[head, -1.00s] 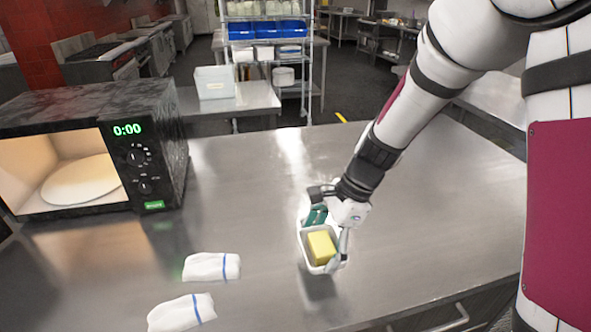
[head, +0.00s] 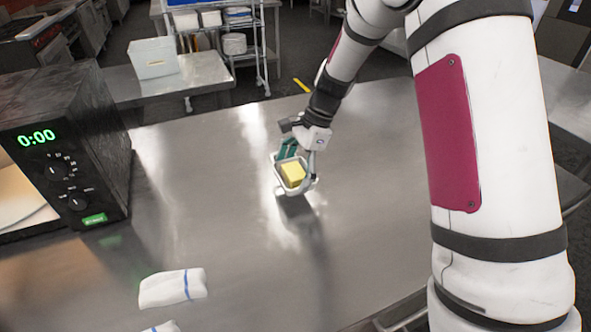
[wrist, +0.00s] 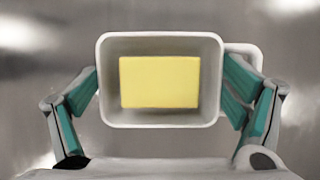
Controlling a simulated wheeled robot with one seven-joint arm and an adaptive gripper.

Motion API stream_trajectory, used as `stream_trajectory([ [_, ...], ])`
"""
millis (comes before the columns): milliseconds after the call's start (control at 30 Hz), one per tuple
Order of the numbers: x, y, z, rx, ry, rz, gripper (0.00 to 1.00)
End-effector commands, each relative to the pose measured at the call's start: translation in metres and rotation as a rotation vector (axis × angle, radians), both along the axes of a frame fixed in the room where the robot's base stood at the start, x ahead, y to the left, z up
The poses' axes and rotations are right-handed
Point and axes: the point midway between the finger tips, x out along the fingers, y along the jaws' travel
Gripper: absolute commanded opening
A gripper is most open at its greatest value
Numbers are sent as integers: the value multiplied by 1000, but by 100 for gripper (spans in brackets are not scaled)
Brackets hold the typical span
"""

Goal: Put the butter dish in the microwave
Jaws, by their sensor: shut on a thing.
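The butter dish (head: 306,186) is a small white rectangular dish with a yellow block of butter (head: 293,174) in it. My gripper (head: 294,160) is shut on the dish and holds it above the steel counter, where a shadow falls below it. In the wrist view the green fingers press on the left and right sides of the dish (wrist: 160,121), and the butter lies inside. The black microwave (head: 75,150) stands at the left edge of the head view with its display at 0:00. Only part of its lit interior (head: 15,195) shows.
Two folded white cloths with blue stripes lie on the counter (head: 235,270) in front of the microwave; one cloth (head: 172,288) shows well, the other is cut off. The counter between dish and microwave is clear. A white bin (head: 152,60) stands on a table behind.

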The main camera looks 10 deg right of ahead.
Motion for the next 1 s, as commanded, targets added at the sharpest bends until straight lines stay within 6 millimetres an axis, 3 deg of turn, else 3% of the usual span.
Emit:
stream_trajectory([
  [100, 25, -9, -3, 0, -1, 0, 52],
  [300, 44, -17, -4, 0, -1, 0, 52],
  [667, 44, -17, -38, 1, 1, 0, 52],
  [1000, 45, -17, -42, 1, 0, 0, 52],
])
